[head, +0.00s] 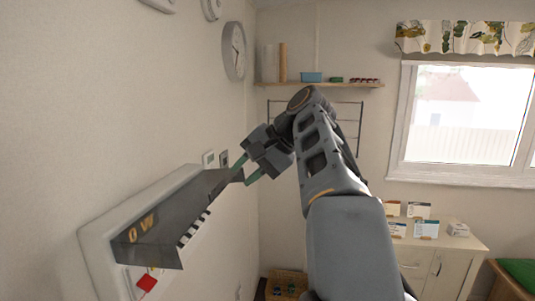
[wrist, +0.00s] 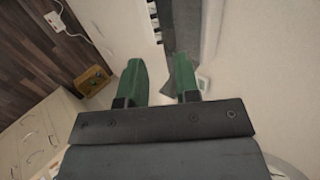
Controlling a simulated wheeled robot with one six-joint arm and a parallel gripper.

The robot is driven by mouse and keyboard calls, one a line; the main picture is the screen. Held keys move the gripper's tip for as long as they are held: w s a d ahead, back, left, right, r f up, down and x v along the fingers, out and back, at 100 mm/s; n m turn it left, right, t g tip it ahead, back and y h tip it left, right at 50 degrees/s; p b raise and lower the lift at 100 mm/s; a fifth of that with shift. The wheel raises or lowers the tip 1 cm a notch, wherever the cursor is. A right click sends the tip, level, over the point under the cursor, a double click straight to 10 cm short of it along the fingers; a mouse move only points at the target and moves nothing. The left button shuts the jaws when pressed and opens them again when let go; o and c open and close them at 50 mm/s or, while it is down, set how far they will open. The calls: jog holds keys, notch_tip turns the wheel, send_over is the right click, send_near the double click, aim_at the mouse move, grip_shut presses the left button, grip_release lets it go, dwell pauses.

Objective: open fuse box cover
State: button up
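The fuse box (head: 96,245) is a white box on the left wall in the head view. Its smoky dark cover (head: 165,215) stands out from the box at a tilt, with a row of switches showing along its lower edge. How far it is swung is hard to tell. My gripper (head: 244,173) is at the cover's far right end, its green fingers close to that corner; contact is unclear. In the wrist view my gripper (wrist: 160,72) has its fingers apart with nothing held between them. The grey cover strip (wrist: 190,25) shows beyond the right finger.
Small wall switches (head: 209,158) sit just beyond the box, and a clock (head: 234,51) hangs above. A shelf (head: 320,84) is on the back wall. A cabinet (head: 440,262) stands at lower right.

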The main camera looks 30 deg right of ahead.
jog(key=v, duration=0.7)
dwell(0.5)
jog(key=w+d+f+h, duration=0.2)
jog(key=f, duration=0.5)
jog(key=w+d+f+h, duration=0.2)
jog(key=d+f, duration=0.1)
jog(key=f, duration=0.4)
jog(key=s+a+f+n+g+h+b, duration=0.1)
jog(key=s+a+f+n, duration=0.3)
jog(key=a+f, duration=0.4)
jog(key=s+a+f+n+h+b, duration=0.1)
jog(key=s+a+f+n+b, duration=0.2)
jog(key=a+f, duration=0.6)
notch_tip(320, 180, down, 7)
jog(key=s+n, duration=0.2)
jog(key=s, duration=0.1)
jog(key=shift+a+g+h, duration=0.3)
jog(key=shift+g, duration=0.1)
